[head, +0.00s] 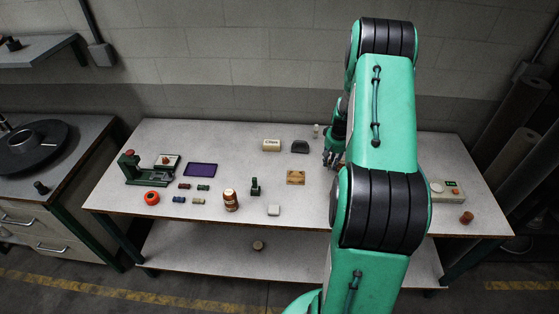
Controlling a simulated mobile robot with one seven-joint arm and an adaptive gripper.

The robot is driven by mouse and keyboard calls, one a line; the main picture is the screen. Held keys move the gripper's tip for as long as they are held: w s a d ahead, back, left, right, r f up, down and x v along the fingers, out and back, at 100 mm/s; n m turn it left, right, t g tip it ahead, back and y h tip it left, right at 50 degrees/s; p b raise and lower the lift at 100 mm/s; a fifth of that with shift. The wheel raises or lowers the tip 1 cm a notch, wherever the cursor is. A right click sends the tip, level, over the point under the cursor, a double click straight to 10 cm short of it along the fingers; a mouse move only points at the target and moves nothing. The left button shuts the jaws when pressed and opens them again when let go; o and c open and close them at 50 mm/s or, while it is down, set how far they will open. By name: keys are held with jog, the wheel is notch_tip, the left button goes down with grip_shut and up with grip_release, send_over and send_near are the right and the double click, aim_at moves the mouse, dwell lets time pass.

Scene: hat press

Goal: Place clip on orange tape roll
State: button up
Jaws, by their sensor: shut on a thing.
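My gripper (331,160) is low over the back middle of the table, far to the right of the roll. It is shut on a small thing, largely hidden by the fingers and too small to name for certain. I cannot make out a clip for sure anywhere on the table.
Between gripper and roll stand a wooden block (296,177), a dark green stand (255,187), a brown jar (231,200), small coloured blocks and a purple tray (201,170). A green press (140,171) stands behind the roll. A black rounded object (300,146) lies near the back.

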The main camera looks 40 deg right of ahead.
jog(key=w+a+n, duration=0.1)
jog(key=w+a, duration=0.3)
jog(key=w+a+n+p, duration=0.1)
jog(key=w+a, duration=0.3)
jog(key=a, duration=0.1)
jog(key=w+a+r+n, duration=0.1)
jog(key=w+a+n, duration=0.1)
jog(key=w+a, duration=0.2)
jog(key=shift+w+a+y, duration=0.25)
jog(key=shift+a+y, duration=0.05)
jog(key=shift+a, duration=0.25)
jog(key=w+a+r+n+p, duration=0.1)
jog(key=w+a+n, duration=0.25)
jog(key=a, duration=0.75)
jog(key=w+a+n+y+p, duration=0.15)
jog(key=w+a, duration=0.35)
jog(key=a, duration=0.7)
jog(key=w+a+r+n+p, duration=0.1)
jog(key=w+a+n, duration=0.25)
jog(key=a, duration=0.75)
jog(key=a+n+p, duration=0.1)
jog(key=a+n, duration=0.2)
jog(key=a, duration=1.6)
jog(key=shift+s+a+r, duration=0.15)
jog(key=shift+a+r, duration=0.15)
jog(key=p, duration=0.1)
send_over(151, 195)
jog(key=shift+s+d+f, duration=0.1)
jog(key=shift+d+f, duration=0.05)
jog(key=shift+f, duration=0.6)
